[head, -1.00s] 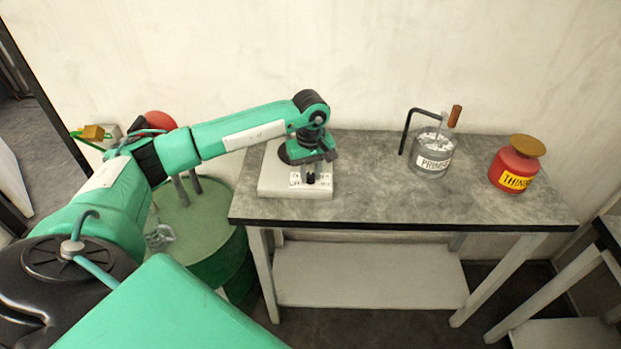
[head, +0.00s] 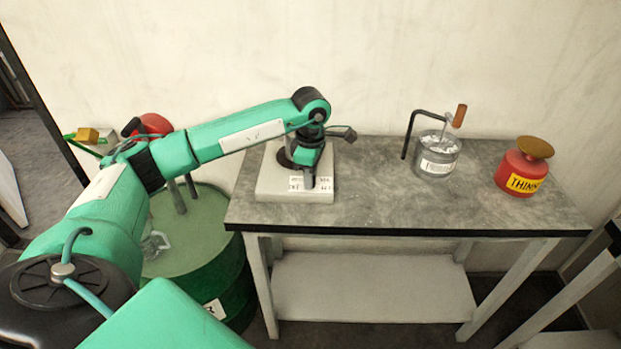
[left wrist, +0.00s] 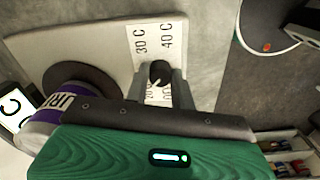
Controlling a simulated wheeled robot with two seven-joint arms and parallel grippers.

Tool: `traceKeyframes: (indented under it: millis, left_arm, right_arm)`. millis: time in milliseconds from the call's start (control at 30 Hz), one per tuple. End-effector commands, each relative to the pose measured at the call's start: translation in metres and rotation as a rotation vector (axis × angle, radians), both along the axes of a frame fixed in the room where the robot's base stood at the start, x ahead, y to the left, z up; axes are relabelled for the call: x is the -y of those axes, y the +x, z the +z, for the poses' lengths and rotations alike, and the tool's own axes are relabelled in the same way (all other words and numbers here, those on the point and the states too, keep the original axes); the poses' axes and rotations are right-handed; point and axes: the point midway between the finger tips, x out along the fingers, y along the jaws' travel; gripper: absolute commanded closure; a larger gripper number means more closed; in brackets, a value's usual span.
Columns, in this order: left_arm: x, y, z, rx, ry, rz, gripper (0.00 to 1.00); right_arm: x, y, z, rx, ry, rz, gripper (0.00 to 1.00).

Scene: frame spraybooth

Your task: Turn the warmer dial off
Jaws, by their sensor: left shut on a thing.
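The warmer (head: 275,187) is a pale flat box at the left end of the grey bench. My left gripper (head: 310,182) points down over the front of the warmer. In the left wrist view its two grey fingers (left wrist: 160,88) are on either side of the dial, shut on it. My right gripper is in neither view.
A dark round plate (left wrist: 75,78) lies on the warmer beside the dial. A green drum (head: 185,250) stands left of the bench.

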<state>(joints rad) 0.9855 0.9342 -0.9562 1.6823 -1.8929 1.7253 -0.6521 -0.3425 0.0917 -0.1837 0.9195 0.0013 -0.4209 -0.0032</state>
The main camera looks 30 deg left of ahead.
Motion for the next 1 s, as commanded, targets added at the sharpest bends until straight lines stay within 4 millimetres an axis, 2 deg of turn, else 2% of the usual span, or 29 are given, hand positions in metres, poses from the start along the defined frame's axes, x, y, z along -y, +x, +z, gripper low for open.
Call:
traceKeyframes:
  millis: [200,467,800,1000]
  left_arm:
    - [-0.001,0.001,0.0,0.003,0.0,0.205,0.98]
    - [-0.001,0.001,0.0,0.003,0.0,0.452,0.98]
    - [-0.001,0.001,0.001,0.003,0.0,0.759,0.98]
    - [-0.001,0.001,0.001,0.003,0.0,0.899,0.98]
  right_arm:
    - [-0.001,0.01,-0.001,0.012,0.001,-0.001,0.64]
    - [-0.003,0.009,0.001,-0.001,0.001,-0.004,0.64]
    - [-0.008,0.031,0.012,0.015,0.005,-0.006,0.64]
    - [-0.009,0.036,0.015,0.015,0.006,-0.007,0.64]
